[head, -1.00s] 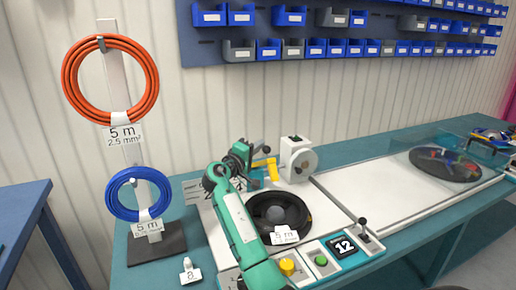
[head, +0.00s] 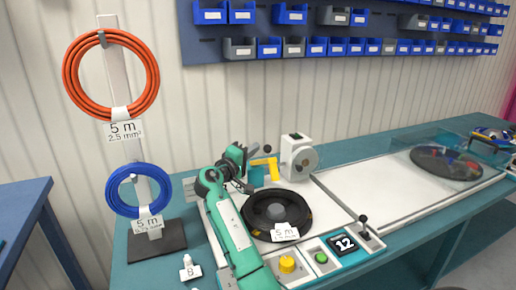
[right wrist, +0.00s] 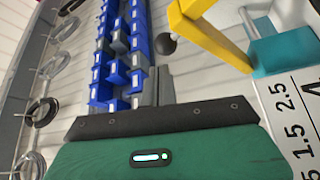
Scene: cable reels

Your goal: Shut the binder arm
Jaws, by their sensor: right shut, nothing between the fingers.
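The binder arm (head: 270,163) is a yellow bent bar with a black ball knob, mounted on a teal block behind the black reel. In the right wrist view the yellow bar (right wrist: 212,38) stands at the upper right, with the black knob (right wrist: 166,43) at its left end and the teal block (right wrist: 290,50) at its right. My right gripper (head: 249,187) is left of the binder arm, with its fingers shut and empty. No contact with the knob or bar shows. My left gripper is in neither view.
A black reel (head: 252,222) with a 5 m tag lies in front of the binder arm. A white machine with a round disc (head: 302,160) stands just right of it. Buttons and a lever (head: 363,224) line the front edge. A cable stand (head: 160,240) stands at left.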

